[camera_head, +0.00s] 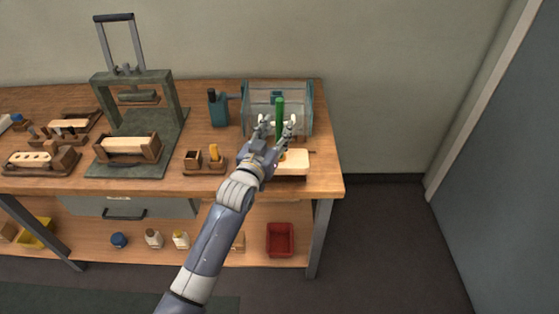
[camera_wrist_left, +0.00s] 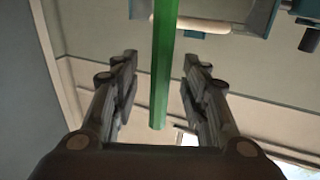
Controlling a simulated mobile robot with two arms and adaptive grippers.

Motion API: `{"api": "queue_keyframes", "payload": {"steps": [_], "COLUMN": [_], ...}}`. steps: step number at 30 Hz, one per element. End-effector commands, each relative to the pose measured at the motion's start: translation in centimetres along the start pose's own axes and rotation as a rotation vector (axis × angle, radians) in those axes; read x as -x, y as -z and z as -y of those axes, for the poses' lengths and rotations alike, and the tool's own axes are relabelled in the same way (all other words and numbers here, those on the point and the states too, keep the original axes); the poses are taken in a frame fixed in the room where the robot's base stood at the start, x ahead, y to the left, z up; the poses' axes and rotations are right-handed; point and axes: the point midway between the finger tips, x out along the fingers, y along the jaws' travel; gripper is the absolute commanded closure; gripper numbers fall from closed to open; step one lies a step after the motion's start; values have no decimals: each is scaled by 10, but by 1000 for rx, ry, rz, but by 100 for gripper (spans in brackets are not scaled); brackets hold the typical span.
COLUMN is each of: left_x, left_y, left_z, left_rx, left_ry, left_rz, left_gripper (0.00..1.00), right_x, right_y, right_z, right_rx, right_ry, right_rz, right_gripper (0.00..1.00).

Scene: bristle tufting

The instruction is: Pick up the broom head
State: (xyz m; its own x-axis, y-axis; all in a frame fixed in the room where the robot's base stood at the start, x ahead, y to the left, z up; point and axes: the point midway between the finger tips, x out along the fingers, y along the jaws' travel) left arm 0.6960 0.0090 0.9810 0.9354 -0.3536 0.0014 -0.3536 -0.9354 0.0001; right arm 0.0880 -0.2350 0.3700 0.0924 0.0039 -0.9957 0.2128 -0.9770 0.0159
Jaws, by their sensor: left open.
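My left gripper (camera_head: 276,124) is open above the right end of the workbench. A green upright rod (camera_head: 280,118) stands at its fingers. In the left wrist view the green rod (camera_wrist_left: 163,70) runs between the two spread fingers of my left gripper (camera_wrist_left: 160,75), with a gap on each side. I cannot tell which thing is the broom head. Pale wooden blocks show on the bench: one in a wooden holder (camera_head: 128,144) under the press, and one with holes (camera_head: 30,159) at the far left. A flat cream piece (camera_head: 296,160) lies beside my wrist, partly covered by it.
A grey press (camera_head: 165,90) stands on the workbench (camera_head: 325,185). A clear box (camera_head: 295,100) is behind my gripper, and a teal bottle-like object (camera_head: 218,110) is left of it. A small wooden holder (camera_head: 195,162) is left of my wrist. A red bin (camera_head: 280,238) is on the lower shelf.

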Motion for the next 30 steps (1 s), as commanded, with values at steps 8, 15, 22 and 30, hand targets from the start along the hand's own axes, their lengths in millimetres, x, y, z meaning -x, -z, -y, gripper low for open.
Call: {"api": "queue_keyframes", "payload": {"steps": [8,15,22,30], "left_x": [-25,-26,-26,-26], "left_y": [1,0,0,3], "left_z": [1,1,1,1], "left_rx": [1,0,0,0], "left_ry": [0,0,0,0], "left_rz": [1,1,1,-3], "left_gripper": [59,59,100,100], "right_x": [4,4,4,4], "right_y": [1,1,1,1], "right_z": [0,0,0,0], "right_rx": [0,0,0,0], "right_ry": [0,0,0,-1], "right_rz": [-1,-1,0,0], "right_gripper": [6,6,6,6]}}
